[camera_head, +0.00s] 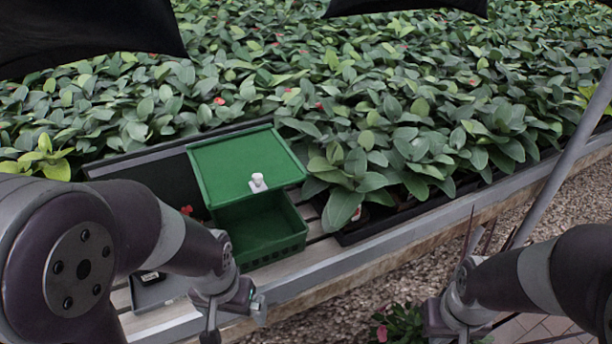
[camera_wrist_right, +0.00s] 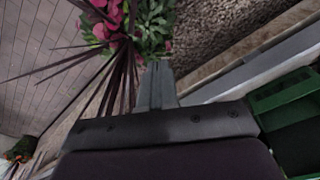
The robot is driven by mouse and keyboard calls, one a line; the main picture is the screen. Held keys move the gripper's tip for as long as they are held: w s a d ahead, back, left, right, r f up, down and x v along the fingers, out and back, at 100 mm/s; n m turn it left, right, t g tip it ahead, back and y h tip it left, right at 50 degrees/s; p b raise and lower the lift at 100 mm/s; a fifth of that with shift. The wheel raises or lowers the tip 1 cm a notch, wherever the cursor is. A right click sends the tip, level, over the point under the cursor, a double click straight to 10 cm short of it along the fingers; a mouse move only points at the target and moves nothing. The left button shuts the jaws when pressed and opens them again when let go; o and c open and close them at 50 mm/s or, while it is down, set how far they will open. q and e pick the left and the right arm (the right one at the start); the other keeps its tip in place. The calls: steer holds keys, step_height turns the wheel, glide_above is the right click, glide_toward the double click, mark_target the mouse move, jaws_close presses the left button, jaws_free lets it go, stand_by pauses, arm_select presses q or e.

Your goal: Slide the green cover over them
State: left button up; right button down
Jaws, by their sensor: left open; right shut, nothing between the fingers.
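The green cover (camera_head: 232,160) is a flat panel with a raised rim and a white knob (camera_head: 258,182) near its front edge. It sits over the back of the green basket (camera_head: 292,240) and leaves the front open. The visible inside looks empty; the back is hidden under the cover. A corner of the basket shows in the right wrist view (camera_wrist_right: 275,97). My left gripper (camera_head: 234,318) is open, in front of and below the basket, apart from it. My right gripper (camera_head: 440,336) is shut and empty, low at the right; its fingers (camera_wrist_right: 157,80) touch nothing.
A dark tray (camera_head: 135,165) lies behind and left of the basket. A grey tray (camera_head: 158,292) with a small dark object is partly behind my left arm. Dense leafy plants fill the back. The bench's metal edge (camera_head: 390,248) runs across the front; a grey pole (camera_head: 565,160) slants at right.

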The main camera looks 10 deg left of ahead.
steer(key=w+a+r+m+t+y, duration=0.15)
steer(key=w+a+t, duration=0.3)
steer(key=w, duration=0.45)
steer(key=w+a+t+y, duration=0.3)
steer(key=w+a, duration=0.3)
steer(key=w, duration=0.2)
steer(key=w+a+r+m+t+y, duration=0.1)
steer(key=a+r+m+y, duration=0.4)
steer(key=a+r+y, duration=0.5)
arm_select(q)
steer(key=shift+w+d+r+p, duration=0.1)
steer(key=shift+d+r+p, duration=0.05)
steer(key=shift+r+p, duration=0.25)
steer(key=shift+w+d+r+p, duration=0.1)
steer(key=shift+d+r+p, duration=0.05)
steer(key=shift+r+p, duration=0.25)
arm_select(e)
steer(key=w+a+f+h, duration=0.1)
steer(key=w+a, duration=0.5)
steer(key=a, duration=0.6)
steer(key=shift+a+f, duration=0.15)
steer(key=shift+a, duration=0.05)
steer(key=shift+h, duration=0.25)
